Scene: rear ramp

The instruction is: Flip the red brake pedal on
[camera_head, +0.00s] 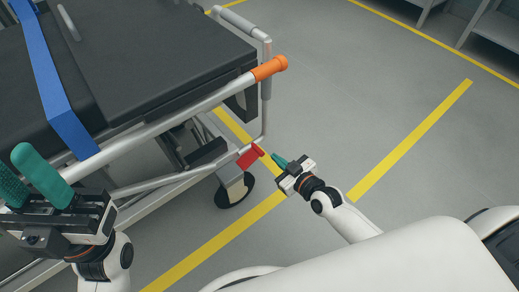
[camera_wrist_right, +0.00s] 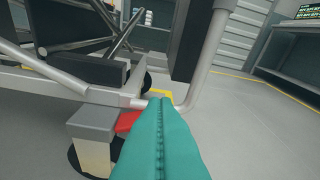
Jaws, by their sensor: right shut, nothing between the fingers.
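The red brake pedal (camera_head: 251,157) sticks out low at the end of the stretcher frame, just above a caster wheel. In the right wrist view the pedal (camera_wrist_right: 128,121) shows left of my fingers, which hide part of it. My right gripper (camera_head: 276,154) is shut and empty, its green fingertips just right of the pedal in the head view. The fingers (camera_wrist_right: 161,105) are pressed together in the wrist view. I cannot tell whether they touch the pedal. My left gripper (camera_head: 15,163) is at the left edge, its two green fingers apart with nothing visible between them.
The stretcher (camera_head: 165,50) has a black mattress, a blue strap (camera_head: 48,75) and a rail with an orange end grip (camera_head: 269,68). Its caster (camera_head: 235,188) stands below the pedal. The grey floor with yellow lines (camera_head: 415,140) is clear to the right.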

